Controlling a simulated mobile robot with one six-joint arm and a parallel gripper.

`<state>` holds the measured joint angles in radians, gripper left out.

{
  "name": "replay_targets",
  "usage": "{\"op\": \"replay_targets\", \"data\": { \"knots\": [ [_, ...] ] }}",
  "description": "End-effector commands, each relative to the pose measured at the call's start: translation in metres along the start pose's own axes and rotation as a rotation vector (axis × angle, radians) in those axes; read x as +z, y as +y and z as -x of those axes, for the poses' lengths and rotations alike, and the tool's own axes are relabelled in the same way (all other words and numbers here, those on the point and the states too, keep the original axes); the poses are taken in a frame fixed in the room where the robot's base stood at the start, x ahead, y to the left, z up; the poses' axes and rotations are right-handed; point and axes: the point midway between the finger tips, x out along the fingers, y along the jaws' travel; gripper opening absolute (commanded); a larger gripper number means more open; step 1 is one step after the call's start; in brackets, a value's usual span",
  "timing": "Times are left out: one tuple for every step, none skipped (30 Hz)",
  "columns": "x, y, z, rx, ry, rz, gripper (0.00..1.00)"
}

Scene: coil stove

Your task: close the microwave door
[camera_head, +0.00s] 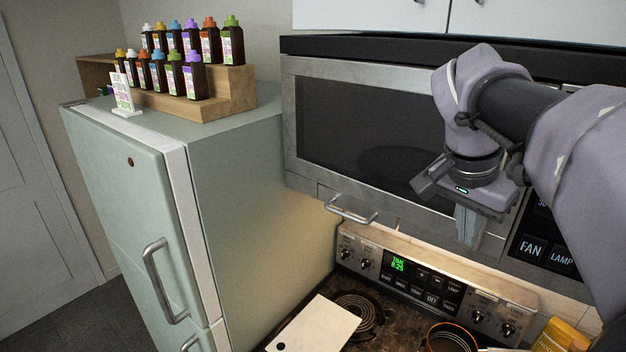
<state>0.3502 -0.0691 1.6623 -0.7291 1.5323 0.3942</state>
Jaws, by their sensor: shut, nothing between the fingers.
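The microwave (390,190) hangs above the stove. Its silver door (300,160) has a large dark window and looks flush or almost flush with the body; the right edge is partly hidden by my arm, so I cannot tell if a small gap is left. My gripper (467,235) is in front of the door's lower right part, fingers pointing down, shut and empty. I cannot tell whether it touches the door.
A pale green fridge (230,180) stands at the left with bottles on a wooden stepped rack (225,90) on top. Below are the stove control panel (430,280), a white cutting board (315,325) and a yellow bottle (560,335). White cabinets (380,15) are above.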

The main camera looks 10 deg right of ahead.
Motion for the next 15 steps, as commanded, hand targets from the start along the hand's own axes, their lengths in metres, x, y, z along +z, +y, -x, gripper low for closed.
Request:
{"op": "replay_targets", "data": {
  "knots": [
    [-0.001, 0.0, -0.001, 0.0, 0.0, 0.0, 0.0],
    [-0.001, 0.0, -0.001, 0.0, 0.0, 0.0, 0.0],
    [-0.001, 0.0, -0.001, 0.0, 0.0, 0.0, 0.0],
    [-0.001, 0.0, -0.001, 0.0, 0.0, 0.0, 0.0],
    [-0.001, 0.0, -0.001, 0.0, 0.0, 0.0, 0.0],
    [-0.001, 0.0, -0.001, 0.0, 0.0, 0.0, 0.0],
    [-0.001, 0.0, -0.001, 0.0, 0.0, 0.0, 0.0],
    [-0.001, 0.0, -0.001, 0.0, 0.0, 0.0, 0.0],
    [-0.001, 0.0, -0.001, 0.0, 0.0, 0.001, 0.0],
    [-0.003, 0.0, -0.001, -0.001, -0.001, 0.003, 0.0],
    [-0.006, -0.001, -0.002, -0.002, -0.002, 0.008, 0.0],
    [-0.012, -0.002, -0.003, -0.006, -0.003, 0.019, 0.0],
    [-0.018, -0.002, -0.005, -0.01, -0.003, 0.028, 0.0],
    [-0.024, -0.003, -0.007, -0.014, -0.004, 0.04, 0.0],
    [-0.032, -0.004, -0.01, -0.02, -0.004, 0.055, 0.0]
  ]
}}
